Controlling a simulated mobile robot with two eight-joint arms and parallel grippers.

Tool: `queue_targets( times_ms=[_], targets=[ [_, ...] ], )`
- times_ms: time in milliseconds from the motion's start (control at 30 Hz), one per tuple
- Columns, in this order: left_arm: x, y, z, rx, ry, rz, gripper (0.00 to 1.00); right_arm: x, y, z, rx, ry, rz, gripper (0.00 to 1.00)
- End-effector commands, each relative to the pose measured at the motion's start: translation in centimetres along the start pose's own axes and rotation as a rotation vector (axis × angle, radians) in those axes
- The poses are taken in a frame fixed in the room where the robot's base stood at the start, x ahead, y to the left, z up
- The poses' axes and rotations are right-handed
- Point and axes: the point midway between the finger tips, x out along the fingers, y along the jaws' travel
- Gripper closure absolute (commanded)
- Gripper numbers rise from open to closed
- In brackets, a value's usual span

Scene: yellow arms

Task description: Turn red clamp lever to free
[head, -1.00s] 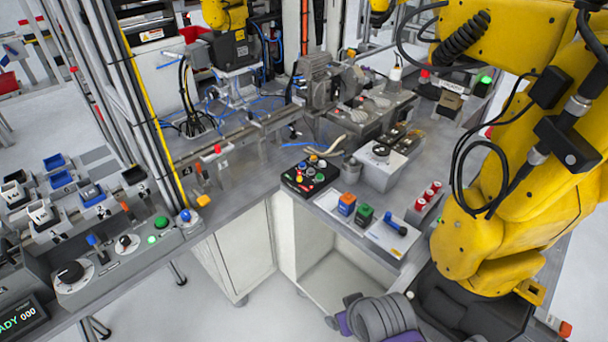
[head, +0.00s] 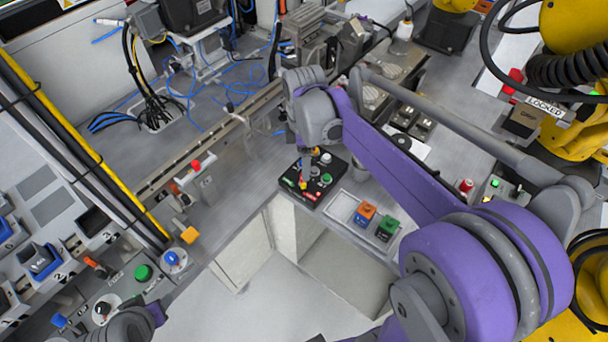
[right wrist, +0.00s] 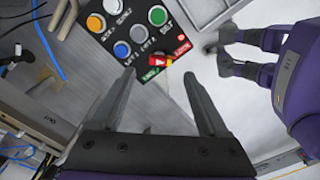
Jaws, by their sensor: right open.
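A small red lever (right wrist: 160,62) sits on a black control panel (right wrist: 97,55), between a red label and a green label. The lever points along the panel, slightly aslant in the right wrist view. My right gripper (right wrist: 159,74) is open and empty, its two fingers pointing at the panel on either side of the lever, apparently not touching it. In the head view my purple right arm reaches over the black panel (head: 325,197), and the wrist partly covers it. I cannot clearly make out the lever there. My left gripper's jaws do not show.
The panel also has blue, orange, white and green buttons (right wrist: 158,15) close to the lever. A rail with a red-tipped handle (head: 197,165) runs to the left. A "LOCKED" sign (head: 546,106) is at the right.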

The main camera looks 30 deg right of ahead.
Motion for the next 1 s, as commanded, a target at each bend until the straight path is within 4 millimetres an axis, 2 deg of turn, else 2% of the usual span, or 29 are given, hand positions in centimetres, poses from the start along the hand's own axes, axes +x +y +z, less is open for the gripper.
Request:
queue_targets(
  times_ms=[100,300,500,767,1000],
  targets=[
    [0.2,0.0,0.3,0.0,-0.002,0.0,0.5,2.6,0.0,0.0,0.001,0.0,0.0,0.22],
    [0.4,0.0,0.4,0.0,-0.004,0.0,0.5,5.5,0.0,0.0,0.001,0.0,0.001,0.22],
    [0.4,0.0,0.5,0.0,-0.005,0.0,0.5,6.7,0.0,0.0,0.002,0.0,0.001,0.22],
    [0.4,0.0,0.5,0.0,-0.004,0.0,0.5,6.8,0.0,0.0,0.002,0.0,0.002,0.22],
    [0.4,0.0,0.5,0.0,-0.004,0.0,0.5,6.8,0.0,0.0,0.002,0.0,0.002,0.66]
  ],
)
